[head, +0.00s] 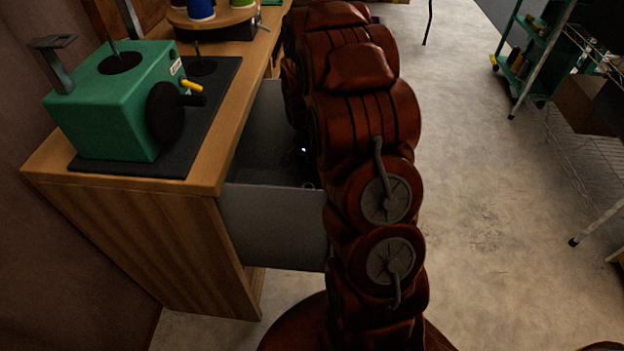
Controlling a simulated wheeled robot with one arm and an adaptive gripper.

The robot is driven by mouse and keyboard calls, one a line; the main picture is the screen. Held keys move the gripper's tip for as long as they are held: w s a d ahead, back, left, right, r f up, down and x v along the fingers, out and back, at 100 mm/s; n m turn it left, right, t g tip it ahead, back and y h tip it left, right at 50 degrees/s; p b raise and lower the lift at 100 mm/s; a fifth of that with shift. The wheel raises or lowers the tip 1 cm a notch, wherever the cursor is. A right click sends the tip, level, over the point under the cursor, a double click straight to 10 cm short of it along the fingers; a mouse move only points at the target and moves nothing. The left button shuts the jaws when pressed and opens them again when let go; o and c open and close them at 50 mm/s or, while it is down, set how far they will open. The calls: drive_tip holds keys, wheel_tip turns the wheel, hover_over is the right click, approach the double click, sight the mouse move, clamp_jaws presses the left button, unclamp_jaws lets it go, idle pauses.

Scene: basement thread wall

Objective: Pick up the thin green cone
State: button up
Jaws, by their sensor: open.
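I cannot make out a thin green cone for certain. A green spool or cone (241,3) is cut off by the top edge of the head view, on a round wooden stand on the bench. My reddish-brown arm rises through the middle of the view, and its far end is hidden behind its own links. My gripper cannot be made out. An open grey drawer (272,222) sticks out of the bench beside my arm. Its inside is dark and partly covered by the arm.
A green machine (115,100) with a black wheel stands on a dark mat (212,110) on the wooden bench (140,182). A blue spool (200,9) is on the round stand (228,17). Concrete floor (480,200) is clear at right, before a green cart (527,50) and wire shelving.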

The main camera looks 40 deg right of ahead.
drive_tip(key=c, duration=1.2)
wheel_tip(320, 180, up, 10)
drive_tip(key=p, duration=0.2)
